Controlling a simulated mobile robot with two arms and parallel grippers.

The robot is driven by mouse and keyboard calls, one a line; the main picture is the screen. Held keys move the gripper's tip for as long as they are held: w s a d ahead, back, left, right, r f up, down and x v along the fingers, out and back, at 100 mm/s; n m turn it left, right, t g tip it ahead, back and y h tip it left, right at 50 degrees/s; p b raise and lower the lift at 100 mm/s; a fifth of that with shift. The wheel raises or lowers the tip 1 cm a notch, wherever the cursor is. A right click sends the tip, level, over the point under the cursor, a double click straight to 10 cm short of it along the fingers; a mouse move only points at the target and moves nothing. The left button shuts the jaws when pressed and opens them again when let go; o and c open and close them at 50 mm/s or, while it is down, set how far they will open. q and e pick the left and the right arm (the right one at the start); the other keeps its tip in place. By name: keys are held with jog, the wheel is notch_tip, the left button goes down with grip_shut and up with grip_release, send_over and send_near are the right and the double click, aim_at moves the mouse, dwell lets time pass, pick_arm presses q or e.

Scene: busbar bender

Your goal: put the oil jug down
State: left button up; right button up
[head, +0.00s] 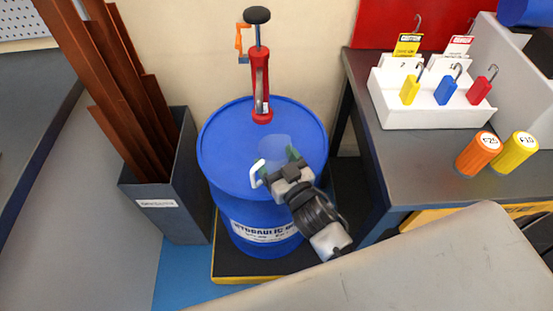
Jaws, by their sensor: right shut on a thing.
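The oil jug (274,149) looks pale and see-through, with a white handle (257,172). It is over the lid of the blue hydraulic oil drum (228,150). My right gripper (279,168) is shut on the jug at its near side, and its wrist and fingers hide part of the jug. I cannot tell whether the jug's base touches the lid. My left gripper is not in view.
A red hand pump (261,85) stands at the back of the drum lid. A grey bin (180,207) with copper-brown bars stands left. A dark bench (425,150) on the right holds a white padlock tray (425,115) and orange and yellow cylinders. The lid's left side is clear.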

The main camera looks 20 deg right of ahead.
jog(key=shift+f, duration=0.1)
jog(key=o, duration=1)
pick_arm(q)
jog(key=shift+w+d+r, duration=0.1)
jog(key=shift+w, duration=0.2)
pick_arm(e)
jog(key=shift+s, duration=0.25)
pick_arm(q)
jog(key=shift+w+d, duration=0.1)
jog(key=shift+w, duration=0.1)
pick_arm(e)
jog(key=s, duration=0.3)
jog(key=s+d, duration=0.1)
jog(key=s, duration=0.3)
jog(key=s+d, duration=0.1)
jog(key=s, duration=0.3)
jog(key=shift+s+d, duration=0.15)
